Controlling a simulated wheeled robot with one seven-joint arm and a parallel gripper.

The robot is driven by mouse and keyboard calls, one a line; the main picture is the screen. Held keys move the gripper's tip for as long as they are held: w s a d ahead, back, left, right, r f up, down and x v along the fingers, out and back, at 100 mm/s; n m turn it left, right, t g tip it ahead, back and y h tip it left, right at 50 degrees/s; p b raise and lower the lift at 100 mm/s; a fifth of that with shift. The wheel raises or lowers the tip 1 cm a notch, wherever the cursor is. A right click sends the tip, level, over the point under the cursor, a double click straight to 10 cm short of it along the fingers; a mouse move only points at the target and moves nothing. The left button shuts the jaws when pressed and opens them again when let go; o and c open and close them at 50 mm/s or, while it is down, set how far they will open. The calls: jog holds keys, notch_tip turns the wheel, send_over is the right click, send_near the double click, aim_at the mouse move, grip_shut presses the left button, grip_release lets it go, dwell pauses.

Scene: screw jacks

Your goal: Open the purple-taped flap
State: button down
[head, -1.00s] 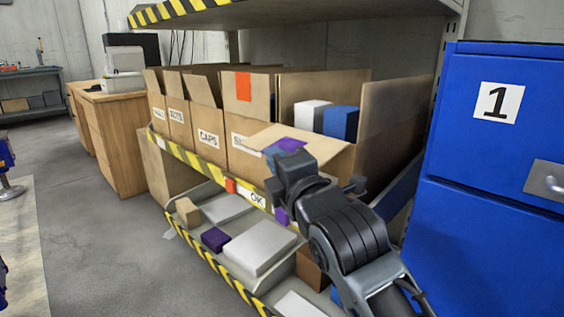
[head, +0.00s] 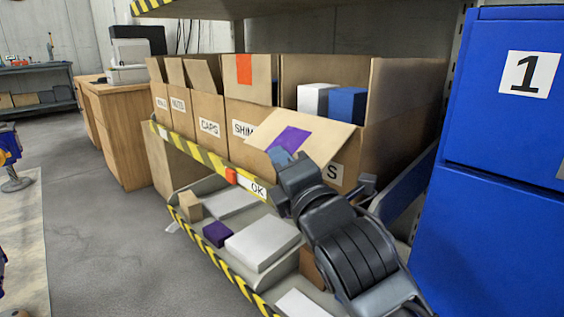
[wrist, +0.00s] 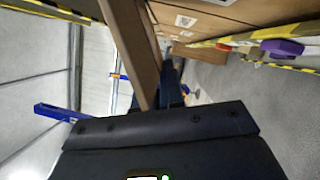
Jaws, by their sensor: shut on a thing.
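The flap with purple tape (head: 322,134) is on the front of the rightmost cardboard box (head: 347,150) on the shelf. It leans outward over the box's front, and the box top is open. The purple tape (head: 291,138) shows near the flap's outer edge. My gripper (head: 279,156) is shut on the flap at that outer edge, beside the tape. In the wrist view a brown cardboard strip (wrist: 133,45), seen edge-on, runs down to my gripper. My fingertips are mostly hidden there.
A white box (head: 314,98) and a blue box (head: 346,104) stand inside the open box. Other labelled cartons (head: 208,117) stand to its left. A lower shelf holds a white box (head: 262,243) and a purple block (head: 217,234). A blue cabinet (head: 505,180) stands close on the right.

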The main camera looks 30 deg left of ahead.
jog(key=shift+w+d, duration=0.1)
jog(key=c, duration=1.3)
grip_release()
jog(key=shift+p+v, duration=0.65)
jog(key=shift+v, duration=3.25)
